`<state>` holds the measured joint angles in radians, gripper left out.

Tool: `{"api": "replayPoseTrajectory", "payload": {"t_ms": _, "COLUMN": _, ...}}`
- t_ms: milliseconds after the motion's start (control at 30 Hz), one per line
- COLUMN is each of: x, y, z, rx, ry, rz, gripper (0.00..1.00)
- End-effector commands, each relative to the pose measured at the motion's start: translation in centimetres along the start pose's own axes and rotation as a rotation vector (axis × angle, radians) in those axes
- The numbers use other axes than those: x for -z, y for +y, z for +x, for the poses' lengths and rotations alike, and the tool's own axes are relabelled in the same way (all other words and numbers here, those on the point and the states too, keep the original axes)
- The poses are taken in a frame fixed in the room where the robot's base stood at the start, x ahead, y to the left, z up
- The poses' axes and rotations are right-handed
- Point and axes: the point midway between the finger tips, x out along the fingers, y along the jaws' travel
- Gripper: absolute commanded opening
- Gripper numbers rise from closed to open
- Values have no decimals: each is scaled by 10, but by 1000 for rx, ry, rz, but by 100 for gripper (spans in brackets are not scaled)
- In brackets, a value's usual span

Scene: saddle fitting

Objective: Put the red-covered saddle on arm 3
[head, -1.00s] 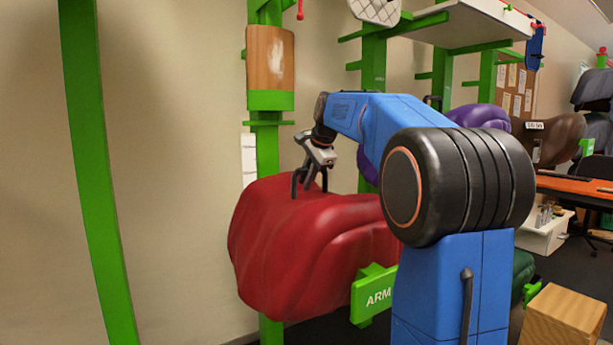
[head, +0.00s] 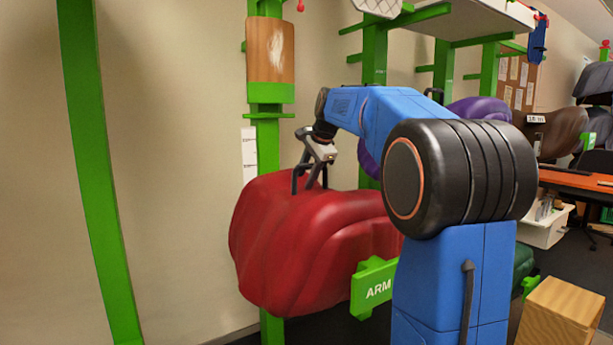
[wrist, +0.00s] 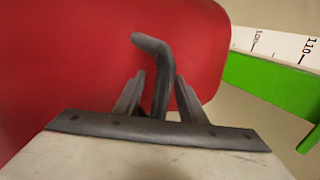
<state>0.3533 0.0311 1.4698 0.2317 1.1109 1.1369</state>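The red-covered saddle (head: 310,245) is large and folded, beside a green post at centre left. Its red cover fills much of the wrist view (wrist: 60,70). A dark bent handle (wrist: 163,75) stands up from it. My gripper (head: 310,183) is low over the saddle's top, pointing down. In the wrist view its two fingers (wrist: 158,95) stand on either side of the handle, with narrow gaps, so it looks open around it. A green sign (head: 374,287) reading "ARM" is at the saddle's lower right; its number is hidden by my arm. What supports the saddle is hidden.
A wood-and-green pad (head: 270,50) is on the post above the saddle. Purple (head: 478,109) and brown (head: 560,132) saddles are behind my arm. A wooden box (head: 560,312) stands at lower right. A green upright (head: 95,170) is at left, with bare wall between.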

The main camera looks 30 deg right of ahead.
Motion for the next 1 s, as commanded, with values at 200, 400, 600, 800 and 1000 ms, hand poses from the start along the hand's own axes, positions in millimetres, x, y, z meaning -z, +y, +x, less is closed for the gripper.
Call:
{"api": "replayPoseTrajectory", "payload": {"t_ms": 200, "x": 0, "y": -1, "z": -25, "rx": 5, "ry": 2, "rz": -1, "gripper": 37}}
{"api": "replayPoseTrajectory", "payload": {"t_ms": 400, "x": 0, "y": -1, "z": -64, "rx": 5, "ry": 2, "rz": 0, "gripper": 37}}
{"api": "replayPoseTrajectory", "payload": {"t_ms": 600, "x": 0, "y": -1, "z": -104, "rx": 7, "ry": 3, "rz": 0, "gripper": 37}}
{"api": "replayPoseTrajectory", "payload": {"t_ms": 800, "x": 1, "y": -1, "z": -141, "rx": 6, "ry": 3, "rz": 0, "gripper": 37}}
{"api": "replayPoseTrajectory", "payload": {"t_ms": 1000, "x": 0, "y": -1, "z": -166, "rx": 5, "ry": 2, "rz": -1, "gripper": 37}}
